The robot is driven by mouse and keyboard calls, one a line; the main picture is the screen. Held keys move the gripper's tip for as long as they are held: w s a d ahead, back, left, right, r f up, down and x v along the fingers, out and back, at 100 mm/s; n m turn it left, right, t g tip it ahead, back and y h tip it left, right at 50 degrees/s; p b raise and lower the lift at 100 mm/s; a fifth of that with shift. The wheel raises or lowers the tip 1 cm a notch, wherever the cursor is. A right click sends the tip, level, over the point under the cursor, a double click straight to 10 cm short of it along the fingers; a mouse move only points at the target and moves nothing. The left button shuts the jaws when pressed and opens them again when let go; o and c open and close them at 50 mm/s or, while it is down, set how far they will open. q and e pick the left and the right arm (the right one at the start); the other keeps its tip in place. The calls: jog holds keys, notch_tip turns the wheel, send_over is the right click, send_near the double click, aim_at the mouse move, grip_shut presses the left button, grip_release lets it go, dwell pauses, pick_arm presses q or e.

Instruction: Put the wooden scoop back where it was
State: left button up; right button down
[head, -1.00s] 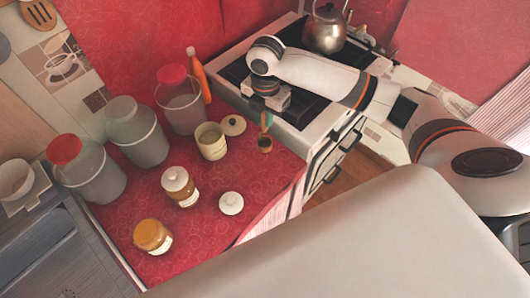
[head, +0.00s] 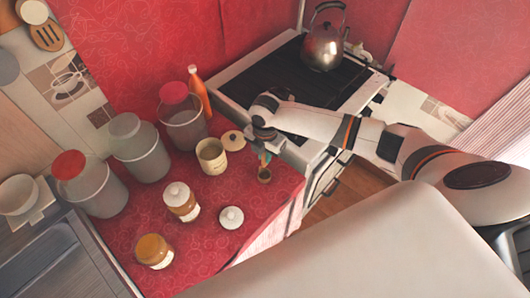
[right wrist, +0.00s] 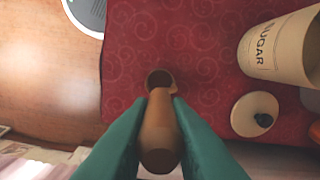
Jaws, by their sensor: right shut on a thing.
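My right gripper (head: 264,157) has teal fingers shut on the handle of the wooden scoop (head: 264,175). The scoop hangs below the fingers with its bowl over the red counter, right of the cream canister (head: 211,156). In the right wrist view the scoop (right wrist: 159,130) is between the two fingers (right wrist: 160,135), bowl pointing away. The canister (right wrist: 280,52) there reads SUGAR, stands open, and has a lid with a dark knob (right wrist: 250,112) near it. I cannot tell whether the scoop touches the counter. My left gripper is out of view.
Two jars (head: 181,201) (head: 154,251) and a white round lid (head: 231,217) sit at the front. Large canisters (head: 139,147) and an orange bottle (head: 198,92) stand behind. The stove (head: 300,75) with a kettle (head: 323,48) is at the right. Red cloth between is clear.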

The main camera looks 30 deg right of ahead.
jog(key=shift+f, duration=0.1)
jog(key=c, duration=1.3)
grip_release()
jog(key=shift+c, duration=0.2)
notch_tip(320, 180, up, 12)
jog(key=shift+r+b, duration=0.15)
jog(key=shift+b, duration=0.85)
